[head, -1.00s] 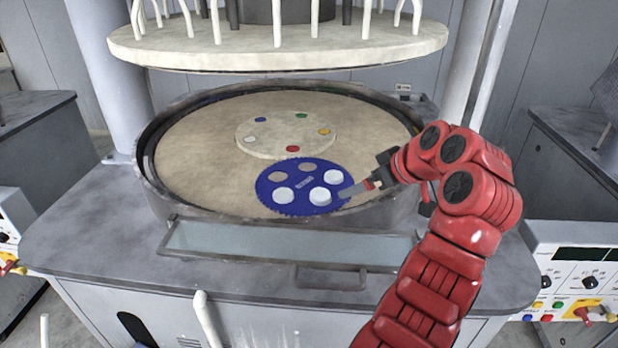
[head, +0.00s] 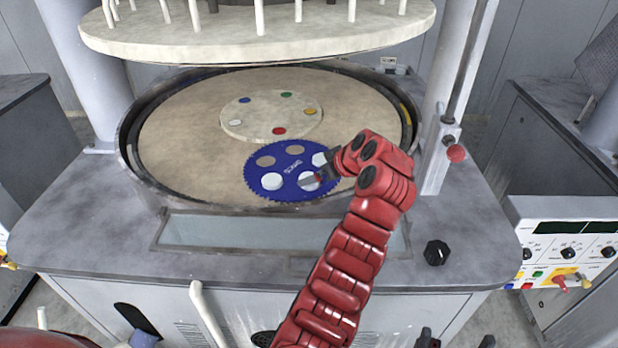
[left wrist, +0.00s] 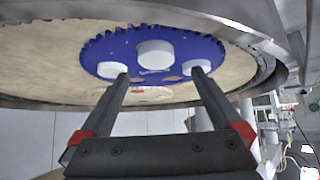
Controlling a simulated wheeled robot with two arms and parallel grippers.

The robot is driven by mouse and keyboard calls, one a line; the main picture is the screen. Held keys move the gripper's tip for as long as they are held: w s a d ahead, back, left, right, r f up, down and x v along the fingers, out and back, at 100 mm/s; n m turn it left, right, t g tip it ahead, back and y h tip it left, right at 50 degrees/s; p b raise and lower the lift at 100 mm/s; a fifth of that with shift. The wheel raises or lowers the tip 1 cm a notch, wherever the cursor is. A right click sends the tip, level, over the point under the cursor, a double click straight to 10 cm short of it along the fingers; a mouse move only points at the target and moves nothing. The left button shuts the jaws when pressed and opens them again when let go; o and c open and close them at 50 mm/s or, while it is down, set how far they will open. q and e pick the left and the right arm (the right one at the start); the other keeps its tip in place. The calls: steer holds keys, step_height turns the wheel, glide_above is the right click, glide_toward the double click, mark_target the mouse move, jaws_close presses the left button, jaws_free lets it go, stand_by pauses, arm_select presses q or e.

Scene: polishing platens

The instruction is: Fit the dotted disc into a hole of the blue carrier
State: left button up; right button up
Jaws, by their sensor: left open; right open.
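The blue carrier (head: 255,172) lies on the round tan platen, and it also shows in the left wrist view (left wrist: 95,50). White discs sit at its left (head: 272,181), front right (head: 309,182) and right (head: 319,158); two holes show tan. In the left wrist view one disc (left wrist: 155,53) looks thicker and prouder than its neighbours. I cannot make out dots on any disc.
A pale hub plate (head: 240,130) with coloured spots stands behind the carrier. A raised rim (head: 135,170) surrounds the platen, and a large upper plate (head: 260,48) hangs above. A shallow trough (head: 200,232) lies in front. The platen's left side is clear.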

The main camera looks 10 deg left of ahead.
arm_select(q)
steer(key=p+x, duration=0.2)
steer(key=x, duration=0.1)
steer(key=shift+w+f, duration=0.25)
steer(key=shift+f, duration=0.1)
steer(key=shift+w+a+f, duration=0.2)
steer(key=shift+f, duration=0.3)
jaws_close()
